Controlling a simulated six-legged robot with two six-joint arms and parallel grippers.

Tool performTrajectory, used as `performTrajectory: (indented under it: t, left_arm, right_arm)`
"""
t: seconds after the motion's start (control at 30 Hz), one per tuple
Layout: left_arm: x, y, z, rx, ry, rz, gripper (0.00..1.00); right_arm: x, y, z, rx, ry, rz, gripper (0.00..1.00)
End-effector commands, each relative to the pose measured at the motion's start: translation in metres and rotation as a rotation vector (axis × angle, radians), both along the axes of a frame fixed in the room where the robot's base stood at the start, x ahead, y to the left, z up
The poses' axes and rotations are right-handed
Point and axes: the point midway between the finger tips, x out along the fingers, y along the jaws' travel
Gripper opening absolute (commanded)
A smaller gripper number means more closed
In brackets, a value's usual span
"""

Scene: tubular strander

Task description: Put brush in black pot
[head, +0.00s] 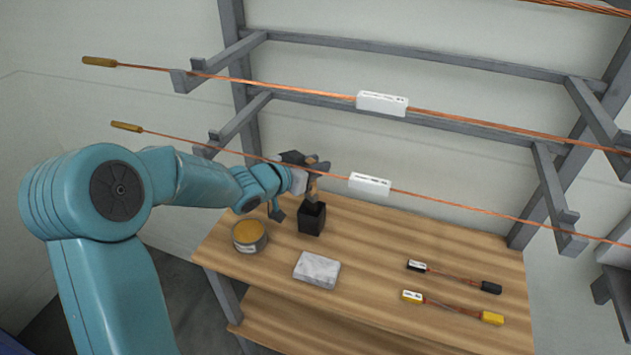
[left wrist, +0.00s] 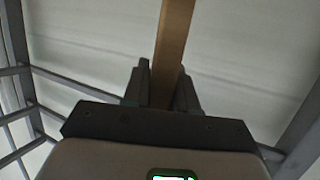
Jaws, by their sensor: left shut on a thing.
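The black pot (head: 312,220) stands on the wooden table, towards its back left. My left gripper (head: 314,176) is just above the pot and is shut on the brush (head: 312,190). The brush's wooden handle (left wrist: 172,45) shows between the fingers (left wrist: 163,88) in the left wrist view. In the head view the brush's lower part is at the pot's mouth; I cannot tell how far inside it is. My right gripper is in neither view.
A tin with orange-brown contents (head: 249,237) stands left of the pot. A grey-white block (head: 317,270) lies in front. Two short cable pieces (head: 455,277) lie at the right of the table (head: 400,235). Copper rods with white labels (head: 382,103) cross on grey rack arms above.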

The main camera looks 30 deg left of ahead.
Motion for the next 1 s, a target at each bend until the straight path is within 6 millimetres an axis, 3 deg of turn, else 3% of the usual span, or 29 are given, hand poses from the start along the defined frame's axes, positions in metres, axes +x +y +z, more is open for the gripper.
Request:
performTrajectory:
  t: [0.1,0.27,0.47,0.57,0.97,1.0]
  left_arm:
    - [0.001,-0.001,-0.02,-0.003,0.004,-0.001,0.0]
    - [0.001,0.0,-0.032,-0.001,0.001,-0.001,0.0]
    - [0.0,0.0,-0.063,-0.002,0.003,0.001,0.0]
    - [0.004,0.001,-0.068,-0.001,0.001,0.0,0.0]
    - [0.004,0.001,-0.075,0.0,-0.001,0.0,0.0]
    - [0.004,0.001,-0.074,0.0,0.0,0.0,0.34]
  right_arm:
    - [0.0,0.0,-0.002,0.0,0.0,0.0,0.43]
    - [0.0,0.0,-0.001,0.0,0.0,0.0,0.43]
    - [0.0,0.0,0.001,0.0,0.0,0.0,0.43]
    - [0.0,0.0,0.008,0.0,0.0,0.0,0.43]
    - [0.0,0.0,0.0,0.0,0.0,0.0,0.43]
    - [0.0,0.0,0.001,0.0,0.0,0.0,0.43]
